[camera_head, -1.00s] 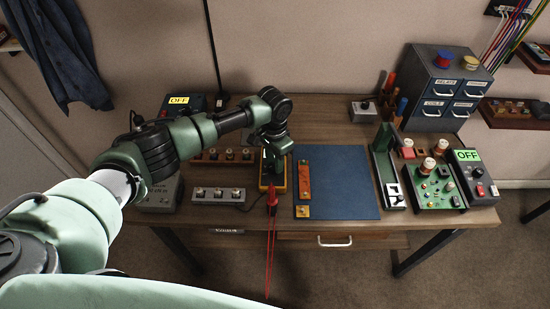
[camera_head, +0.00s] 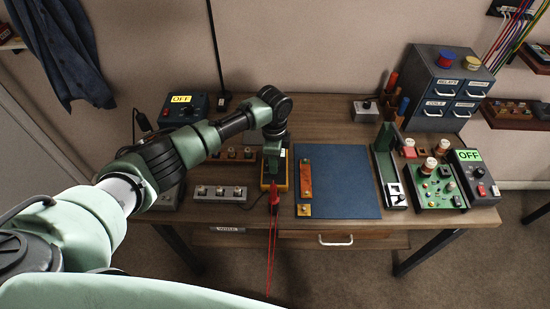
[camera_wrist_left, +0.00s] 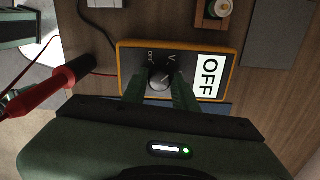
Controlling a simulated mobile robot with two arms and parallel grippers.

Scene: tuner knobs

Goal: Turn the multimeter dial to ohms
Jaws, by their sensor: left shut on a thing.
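The multimeter (camera_head: 283,172) has a yellow-orange rim and lies on the desk left of the blue mat. It also shows in the left wrist view (camera_wrist_left: 190,52), where its display (camera_wrist_left: 209,76) reads OFF. Its dial (camera_wrist_left: 159,78) is a dark knob with OFF and V marks beside it; other marks are hidden. My left gripper (camera_wrist_left: 160,86) reaches down over the multimeter and is shut on the dial, one finger on each side. It also shows in the head view (camera_head: 272,164), covering much of the multimeter. My right gripper is not in view.
A red probe (camera_head: 274,195) with red leads hangs at the desk's front edge beside the multimeter. Knob strips (camera_head: 219,194) stand to the left. The blue mat (camera_head: 345,180) holds an orange bar. A green circuit board (camera_head: 437,188) and a box reading OFF (camera_head: 468,155) stand right.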

